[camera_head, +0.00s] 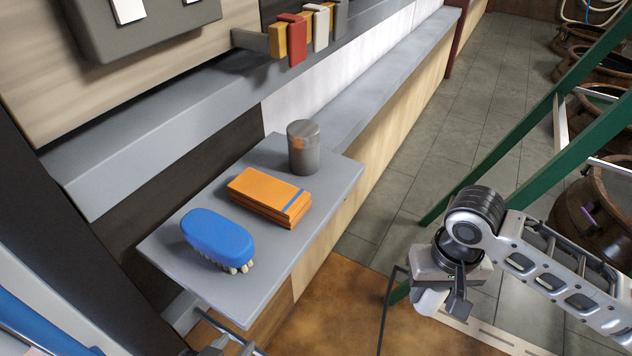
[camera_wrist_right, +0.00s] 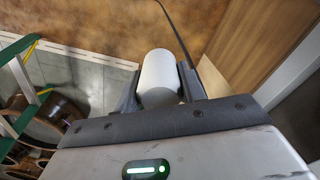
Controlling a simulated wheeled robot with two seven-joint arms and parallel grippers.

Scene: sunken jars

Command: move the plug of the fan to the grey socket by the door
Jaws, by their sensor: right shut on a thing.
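My right gripper (camera_head: 437,297) comes in from the right, above the floor and apart from the shelf. It is shut on a white rounded plug (camera_head: 430,301). In the right wrist view, the white plug (camera_wrist_right: 159,76) sits between the two dark fingers of the right gripper (camera_wrist_right: 160,92). A thin dark cord (camera_wrist_right: 178,35) runs close by the plug; where it joins is not clear. I cannot make out the fan, the door or the grey socket for certain. My left gripper cannot be made out.
A grey shelf (camera_head: 165,255) holds a blue brush (camera_head: 217,236), an orange block stack (camera_head: 268,196) and a grey cylinder (camera_head: 303,150). Coloured blocks (camera_head: 298,40) hang above. A green ladder (camera_head: 520,135) and brown jars (camera_head: 590,210) stand right. Tiled floor (camera_head: 440,140) lies open between.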

